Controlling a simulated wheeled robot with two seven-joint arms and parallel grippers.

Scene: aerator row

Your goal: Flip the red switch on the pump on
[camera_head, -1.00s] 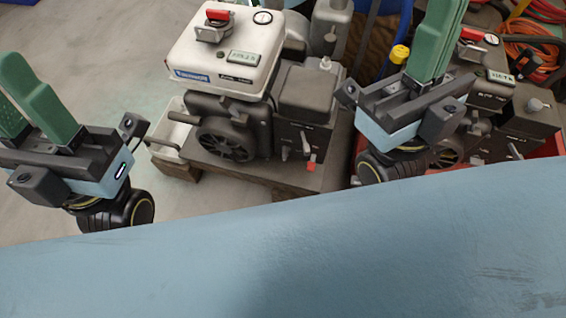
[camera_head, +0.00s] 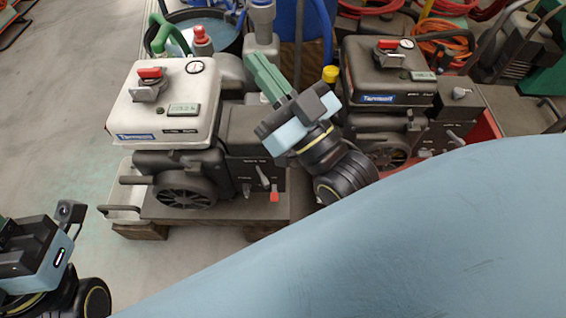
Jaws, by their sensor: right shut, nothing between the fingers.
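A pump with a white tank (camera_head: 120,112) stands left of centre, a red-topped fitting (camera_head: 150,72) and a gauge on its tank. A small red switch (camera_head: 274,195) sits low on its dark front panel, beside a grey lever (camera_head: 262,178). My right gripper (camera_head: 256,62) is shut and empty. Its green fingers point up and left, over the area right of the white tank and above the switch, apart from it in the picture. My left gripper's body (camera_head: 30,255) shows at the lower left edge; its fingers are out of frame.
A second pump with a dark tank (camera_head: 365,75) stands to the right. A blue-lined bucket (camera_head: 222,40) and a red-capped fitting (camera_head: 202,40) are behind the white tank. Coiled orange hose (camera_head: 440,38) lies at the back right.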

